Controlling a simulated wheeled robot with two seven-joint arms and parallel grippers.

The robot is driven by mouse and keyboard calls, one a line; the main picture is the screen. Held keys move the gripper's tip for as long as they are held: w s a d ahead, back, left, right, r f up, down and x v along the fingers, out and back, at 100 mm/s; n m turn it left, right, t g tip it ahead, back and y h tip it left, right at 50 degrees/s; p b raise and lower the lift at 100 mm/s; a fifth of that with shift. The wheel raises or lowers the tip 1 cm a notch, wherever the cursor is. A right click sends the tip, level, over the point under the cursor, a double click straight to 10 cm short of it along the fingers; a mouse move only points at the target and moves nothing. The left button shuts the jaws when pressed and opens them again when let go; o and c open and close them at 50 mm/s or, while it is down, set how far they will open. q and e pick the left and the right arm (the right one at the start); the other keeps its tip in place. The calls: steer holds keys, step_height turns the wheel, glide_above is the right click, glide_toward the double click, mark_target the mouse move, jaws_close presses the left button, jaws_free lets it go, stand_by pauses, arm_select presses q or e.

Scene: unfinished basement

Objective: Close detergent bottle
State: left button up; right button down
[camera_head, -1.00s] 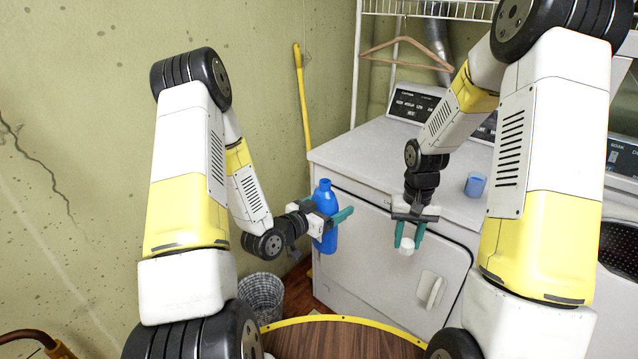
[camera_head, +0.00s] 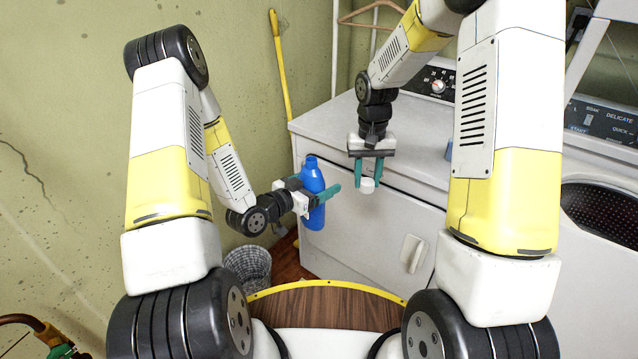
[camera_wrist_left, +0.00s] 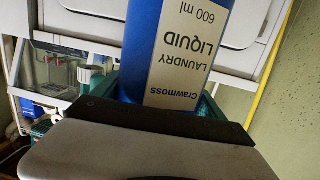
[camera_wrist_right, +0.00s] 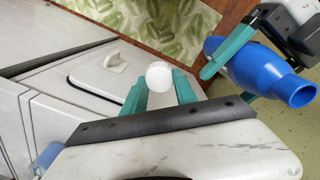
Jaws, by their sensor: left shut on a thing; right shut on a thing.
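The blue detergent bottle (camera_head: 313,183) is upright with its neck bare, held by my left gripper (camera_head: 322,195) in front of the white dryer. In the right wrist view the cap (camera_wrist_right: 159,76) sits between the green fingertips, and the bottle's open neck (camera_wrist_right: 300,95) is at the right.
The white dryer (camera_head: 345,235) stands behind both grippers, with a blue cup (camera_head: 448,151) on top, partly hidden by my right arm. A wicker basket (camera_head: 249,266) is on the floor at left. A yellow pole (camera_head: 280,66) leans on the wall.

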mark_target(311, 158)
steer(key=shift+n, duration=0.9)
steer(key=a+r, duration=0.4)
steer(key=w+a+r, duration=0.1)
steer(key=a+r, duration=0.3)
steer(key=a, duration=0.1)
steer(key=a+r, duration=0.5)
steer(key=shift+w, duration=0.15)
steer(key=shift+a+r, duration=0.3)
steer(key=shift+a, duration=0.1)
steer(key=shift+f, duration=0.15)
steer(key=shift+f, duration=1.9)
steer(key=shift+f, duration=0.85)
steer(key=shift+f, duration=0.55)
